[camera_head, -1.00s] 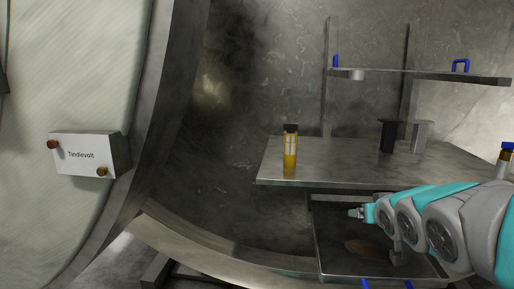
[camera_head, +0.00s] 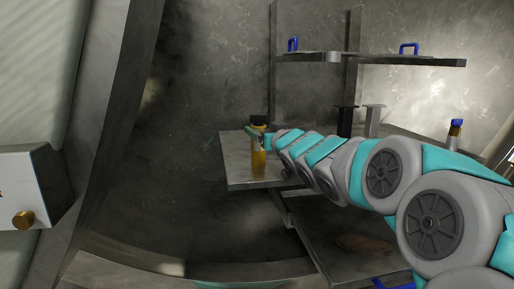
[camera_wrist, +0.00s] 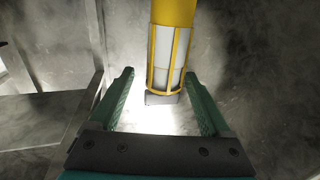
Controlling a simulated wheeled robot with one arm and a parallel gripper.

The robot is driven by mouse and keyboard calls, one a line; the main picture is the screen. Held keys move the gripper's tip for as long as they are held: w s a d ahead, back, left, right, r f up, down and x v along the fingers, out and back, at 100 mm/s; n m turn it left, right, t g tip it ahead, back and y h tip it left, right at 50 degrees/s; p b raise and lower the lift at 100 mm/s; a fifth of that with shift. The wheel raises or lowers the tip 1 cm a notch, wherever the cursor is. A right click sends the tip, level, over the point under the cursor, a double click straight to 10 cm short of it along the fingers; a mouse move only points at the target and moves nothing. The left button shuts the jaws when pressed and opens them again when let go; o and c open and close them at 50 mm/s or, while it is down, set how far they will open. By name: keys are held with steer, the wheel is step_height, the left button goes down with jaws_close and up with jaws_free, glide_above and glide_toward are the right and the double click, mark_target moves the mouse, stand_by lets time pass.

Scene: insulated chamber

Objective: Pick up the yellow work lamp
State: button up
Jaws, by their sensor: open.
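The yellow work lamp (camera_head: 259,162) stands upright near the left end of the metal shelf (camera_head: 236,172) in the head view, with its dark cap on top. My gripper (camera_head: 258,133) is at the lamp's upper part and hides some of it. In the wrist view the lamp (camera_wrist: 173,48) appears with its yellow body up and its pale caged section and dark cap lower down. The open green fingers of my gripper (camera_wrist: 159,76) point toward it, one on each side of the cap end. I cannot tell how deep the lamp is between them.
Two post-like items, one black (camera_head: 345,121) and one grey (camera_head: 374,120), stand further right on the shelf. A blue-capped bottle (camera_head: 455,133) stands at far right. An upper shelf (camera_head: 390,60) with blue handles hangs above. A brown object (camera_head: 362,243) lies below.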

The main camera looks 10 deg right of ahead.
steer(key=w, duration=0.1)
steer(key=w+a, duration=0.1)
steer(key=w+f, duration=0.1)
steer(key=shift+w+a, duration=0.15)
steer(key=shift+w, duration=0.15)
steer(key=shift+w+a, duration=0.1)
steer(key=shift+w, duration=0.5)
steer(key=shift+r, duration=0.1)
jaws_close()
